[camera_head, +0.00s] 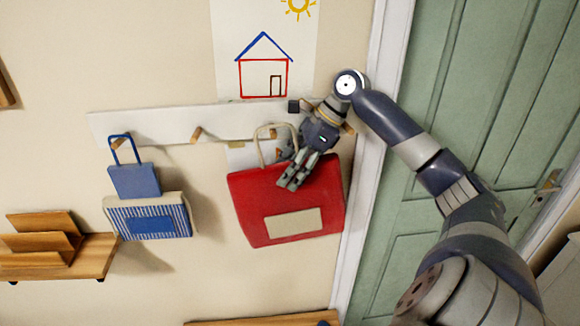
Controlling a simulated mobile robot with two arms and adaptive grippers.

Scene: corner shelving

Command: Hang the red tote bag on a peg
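The red tote bag (245,205) is upright but slightly tilted against the wall, with a pale label on its front. Its beige handle (260,150) arches up over a wooden peg (274,133) on the white peg rail (160,122). I cannot tell whether the handle's weight rests on that peg. My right gripper (292,184) points down in front of the bag's upper edge, and it hides the right side of the handle. Its fingers look close together, but I cannot tell whether they grip anything. My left gripper is out of view.
A blue bag (135,181) and a striped bag (118,222) hang at the left peg. The peg (196,134) between the bags is bare. A wooden shelf (85,262) is at lower left. A white door frame (352,245) and green door (400,250) stand at right.

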